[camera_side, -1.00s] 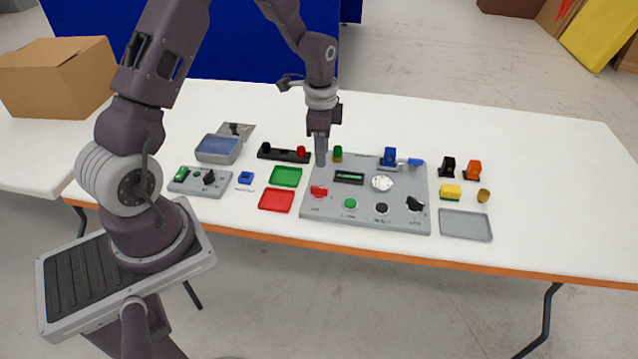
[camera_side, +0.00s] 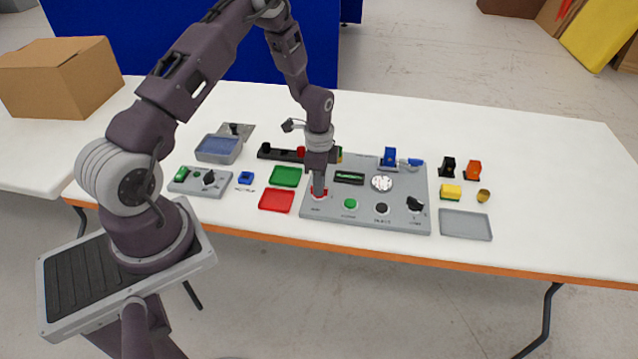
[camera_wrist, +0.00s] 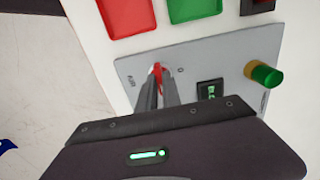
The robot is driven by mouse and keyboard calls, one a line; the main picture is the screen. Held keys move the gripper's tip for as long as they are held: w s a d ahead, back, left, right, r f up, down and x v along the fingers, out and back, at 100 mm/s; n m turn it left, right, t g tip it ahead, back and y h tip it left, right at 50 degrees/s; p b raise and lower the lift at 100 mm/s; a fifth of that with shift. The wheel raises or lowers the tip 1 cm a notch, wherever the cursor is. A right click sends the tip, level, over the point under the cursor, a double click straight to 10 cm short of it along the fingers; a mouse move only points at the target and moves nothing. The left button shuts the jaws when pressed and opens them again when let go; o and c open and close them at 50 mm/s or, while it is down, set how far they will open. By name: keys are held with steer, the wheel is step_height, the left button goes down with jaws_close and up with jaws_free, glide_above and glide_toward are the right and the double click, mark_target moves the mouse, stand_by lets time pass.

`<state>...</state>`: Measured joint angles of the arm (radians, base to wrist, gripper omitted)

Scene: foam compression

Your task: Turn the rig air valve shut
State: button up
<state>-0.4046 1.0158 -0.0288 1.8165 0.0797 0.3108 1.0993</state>
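The rig air valve is a red handle (camera_side: 322,192) at the front left corner of the grey rig panel (camera_side: 410,180). My gripper (camera_side: 318,192) points down at it and hides much of it in the side view. In the wrist view the red handle (camera_wrist: 157,70) shows at the tips of my gripper's two fingers (camera_wrist: 158,82), beside a printed label that appears to read AIR. The fingers have a narrow gap with red between their tips. I cannot tell whether they press on the handle.
On the panel are a green button (camera_side: 350,204), a black button (camera_side: 382,208), a black knob (camera_side: 414,204) and a small display (camera_side: 349,178). A red tray (camera_side: 276,201) and a green tray (camera_side: 285,176) lie left of it. The lamp (camera_wrist: 262,74) stands near the panel's back edge.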

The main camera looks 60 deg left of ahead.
steer(key=shift+n, duration=0.3)
jaws_close()
steer(key=n, duration=0.3)
steer(key=shift+n, duration=0.4)
steer(key=n, duration=0.4)
steer(key=shift+n, duration=0.3)
steer(key=n, duration=0.4)
steer(key=shift+n, duration=2.4)
steer(key=o, duration=0.7)
jaws_free()
steer(key=shift+c, duration=0.2)
